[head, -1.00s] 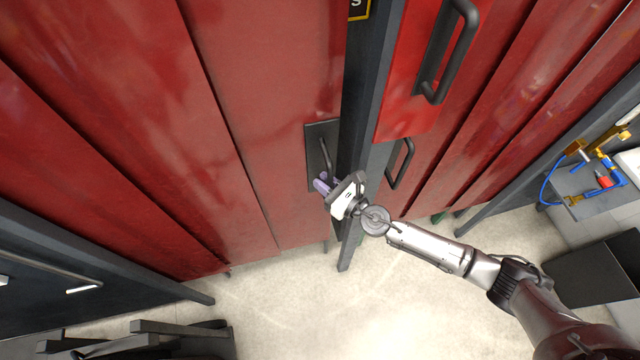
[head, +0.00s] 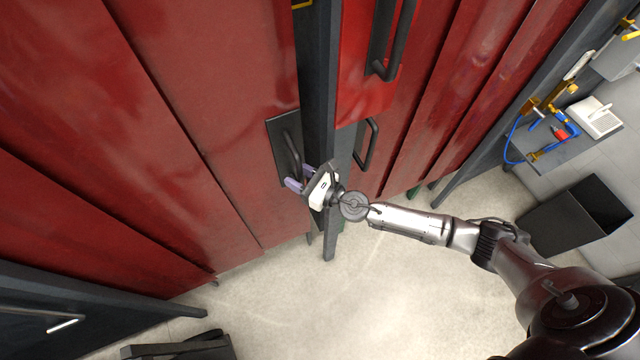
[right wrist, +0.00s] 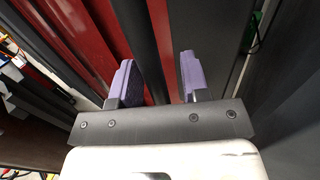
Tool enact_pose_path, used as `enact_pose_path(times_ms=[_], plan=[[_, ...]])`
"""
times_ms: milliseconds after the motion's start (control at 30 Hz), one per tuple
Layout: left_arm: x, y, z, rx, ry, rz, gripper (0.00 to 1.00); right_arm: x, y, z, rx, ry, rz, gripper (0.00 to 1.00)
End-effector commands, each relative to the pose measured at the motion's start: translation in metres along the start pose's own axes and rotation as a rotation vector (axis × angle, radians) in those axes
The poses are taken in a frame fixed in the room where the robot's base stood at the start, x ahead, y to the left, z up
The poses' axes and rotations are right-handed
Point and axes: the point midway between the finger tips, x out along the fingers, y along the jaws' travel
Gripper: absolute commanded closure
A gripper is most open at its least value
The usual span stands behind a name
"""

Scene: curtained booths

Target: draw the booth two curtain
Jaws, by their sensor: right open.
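The red curtain (head: 190,90) hangs in broad panels across the left of the head view. A dark plate with an upright bar handle (head: 291,150) is on its right edge, beside a grey post (head: 319,80). My right gripper (head: 300,177) is open at the lower part of this handle. In the right wrist view, the purple fingers of my right gripper (right wrist: 158,80) stand apart, with a dark bar (right wrist: 143,40) between or just beyond them. I cannot tell whether they touch it. My left gripper does not show.
Right of the post is another red curtain (head: 425,100) with a dark handle (head: 366,145). A bright red panel with a large handle (head: 391,40) is above it. A black bin (head: 575,215) and a shelf with tools (head: 555,140) stand at the right. Pale floor (head: 390,285) is clear below.

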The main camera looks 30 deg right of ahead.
Motion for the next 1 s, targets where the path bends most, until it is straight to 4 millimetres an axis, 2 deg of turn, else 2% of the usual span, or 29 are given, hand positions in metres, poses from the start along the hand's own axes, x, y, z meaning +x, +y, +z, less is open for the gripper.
enact_pose_path(times_ms=[300, 500, 700, 1000], plan=[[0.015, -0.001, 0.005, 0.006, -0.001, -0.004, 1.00, -0.063, 0.000, -0.004, -0.001, 0.003, 0.001, 0.58], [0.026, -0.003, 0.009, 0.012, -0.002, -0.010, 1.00, -0.098, 0.000, -0.004, -0.001, 0.003, 0.001, 0.58], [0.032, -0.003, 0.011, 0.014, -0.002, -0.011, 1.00, -0.118, -0.001, -0.002, -0.001, 0.001, -0.001, 0.58], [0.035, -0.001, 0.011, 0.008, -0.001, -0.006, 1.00, -0.128, 0.000, 0.000, -0.001, 0.000, -0.001, 0.58]])
